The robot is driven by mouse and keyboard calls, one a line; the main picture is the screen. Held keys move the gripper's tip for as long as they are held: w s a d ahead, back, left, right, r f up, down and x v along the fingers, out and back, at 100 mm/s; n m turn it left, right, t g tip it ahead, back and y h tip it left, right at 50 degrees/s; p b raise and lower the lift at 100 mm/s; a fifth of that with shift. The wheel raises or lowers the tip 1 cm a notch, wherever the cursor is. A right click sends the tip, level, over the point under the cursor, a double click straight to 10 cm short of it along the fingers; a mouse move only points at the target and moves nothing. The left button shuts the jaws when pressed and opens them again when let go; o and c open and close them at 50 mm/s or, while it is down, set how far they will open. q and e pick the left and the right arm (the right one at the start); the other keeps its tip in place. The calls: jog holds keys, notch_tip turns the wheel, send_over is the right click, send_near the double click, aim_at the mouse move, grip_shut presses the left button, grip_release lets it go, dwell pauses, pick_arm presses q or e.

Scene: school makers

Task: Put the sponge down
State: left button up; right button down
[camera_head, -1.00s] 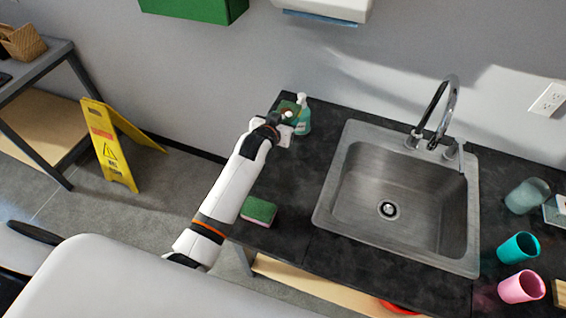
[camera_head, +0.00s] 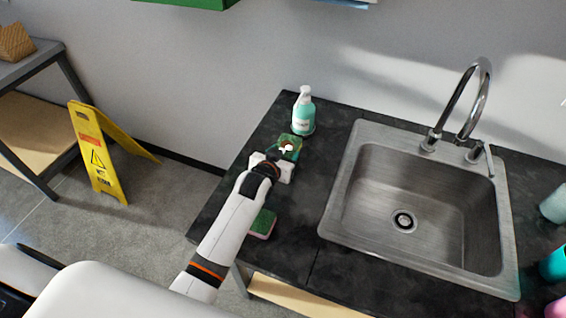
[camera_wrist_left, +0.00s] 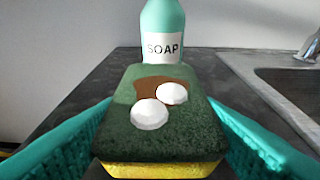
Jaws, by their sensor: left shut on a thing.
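My left gripper (camera_head: 282,156) is shut on a sponge (camera_head: 291,141) over the left part of the dark counter. In the left wrist view the sponge (camera_wrist_left: 165,125) has a dark green top and a yellow lower side, with a brown patch and two white lumps on top. The teal fingers lie along both its sides. I cannot tell whether its underside touches the counter. A second sponge (camera_head: 262,223), green with a pinkish lower edge, lies on the counter nearer to me, partly hidden by my arm. My right gripper is not in view.
A teal soap bottle (camera_head: 303,115) stands just beyond the held sponge. A steel sink (camera_head: 336,215) with a tall faucet (camera_head: 480,90) is to the right, with cups (camera_head: 553,265) at the far right edge. A yellow floor sign (camera_head: 95,150) stands left of the counter (camera_head: 327,128).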

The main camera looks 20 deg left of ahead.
pick_arm(q)
notch_tip(320, 180, down, 2)
jog(key=shift+f+b, duration=0.15)
jog(key=shift+b, duration=0.35)
jog(key=shift+w+f, duration=0.1)
jog(key=shift+f, duration=0.2)
jog(key=shift+w+r, duration=0.1)
jog(key=shift+r, duration=0.05)
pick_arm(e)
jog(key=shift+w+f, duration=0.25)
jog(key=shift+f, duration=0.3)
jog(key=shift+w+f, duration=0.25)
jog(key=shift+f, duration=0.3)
pick_arm(q)
jog(key=o, duration=0.8)
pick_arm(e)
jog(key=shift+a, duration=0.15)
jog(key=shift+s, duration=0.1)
